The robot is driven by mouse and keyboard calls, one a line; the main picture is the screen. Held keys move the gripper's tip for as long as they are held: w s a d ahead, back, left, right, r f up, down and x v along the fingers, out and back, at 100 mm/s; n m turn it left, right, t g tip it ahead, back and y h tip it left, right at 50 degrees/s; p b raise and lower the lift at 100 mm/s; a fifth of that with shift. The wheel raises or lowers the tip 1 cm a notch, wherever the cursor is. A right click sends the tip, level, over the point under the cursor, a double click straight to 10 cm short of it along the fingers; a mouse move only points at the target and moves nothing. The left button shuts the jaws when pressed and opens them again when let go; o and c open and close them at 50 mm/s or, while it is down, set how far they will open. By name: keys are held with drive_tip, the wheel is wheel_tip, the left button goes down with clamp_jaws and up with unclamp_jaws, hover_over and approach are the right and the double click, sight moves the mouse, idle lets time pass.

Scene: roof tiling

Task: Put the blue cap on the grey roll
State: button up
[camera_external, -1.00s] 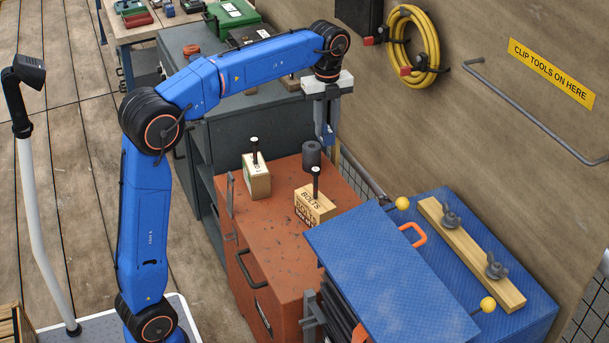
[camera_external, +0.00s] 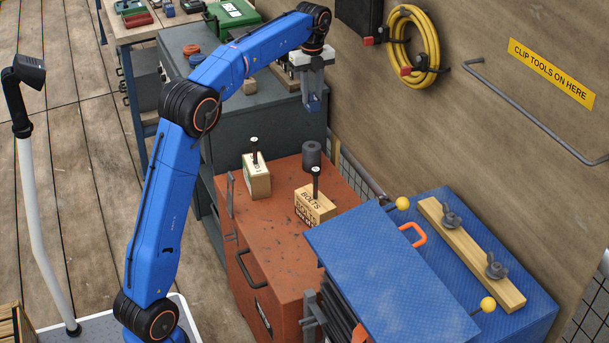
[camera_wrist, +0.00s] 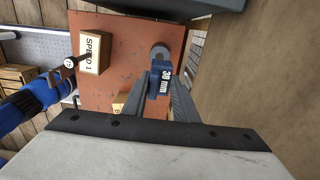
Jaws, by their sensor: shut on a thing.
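My gripper (camera_external: 312,92) is shut on the blue cap (camera_wrist: 158,84), which is marked "38 mm" in the wrist view. In the external view the blue cap (camera_external: 313,104) shows small at the fingertips, in the air above the grey roll. The grey roll (camera_external: 311,154) stands upright at the back of the rust-red cabinet top (camera_external: 262,218). In the wrist view the grey roll (camera_wrist: 160,53) lies just beyond the cap, partly hidden by it. Cap and roll are apart in the external view.
Two wooden blocks with black bolts stand near the roll: a "SPEED 1" block (camera_wrist: 94,52) and a "BOLTS" block (camera_external: 313,205). A blue box lid (camera_external: 390,270) is in front at right. A plywood wall (camera_external: 480,125) rises behind.

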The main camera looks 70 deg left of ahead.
hover_over(312, 145)
wheel_tip(312, 145, down, 14)
drive_tip(key=shift+s+d+r, duration=0.1)
idle(0.6)
drive_tip(key=o, duration=1)
drive_tip(key=shift+o, duration=0.2)
wheel_tip(312, 145, up, 11)
drive_tip(key=shift+r, duration=0.5)
